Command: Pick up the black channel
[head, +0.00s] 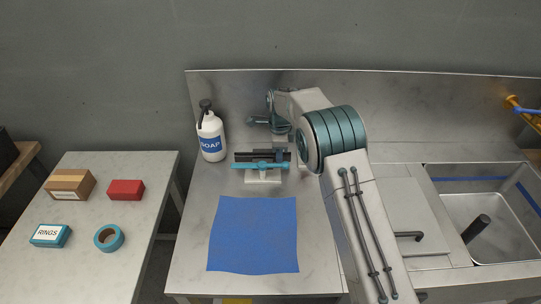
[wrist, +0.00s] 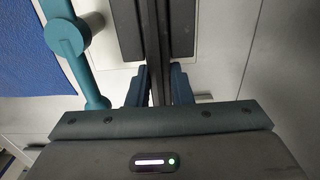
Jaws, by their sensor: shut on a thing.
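The black channel (head: 246,155) is a long dark bar lying left to right at the back of the steel worktop in the head view. A teal bar (head: 258,165) and a pale stand (head: 262,177) show just in front of and below it. In the wrist view the channel (wrist: 161,50) runs up the picture between the two fingers of my gripper (wrist: 160,84), which is shut on it. The teal bar with its round knob lies to the left there. The head view does not clearly show the fingertips or whether the channel is clear of its support.
A soap bottle (head: 211,138) stands close to the left of the channel. A blue mat (head: 254,235) lies in front, empty. A sink (head: 490,220) is at the right. A separate table (head: 140,225) at the left bears boxes and a tape roll (head: 109,238).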

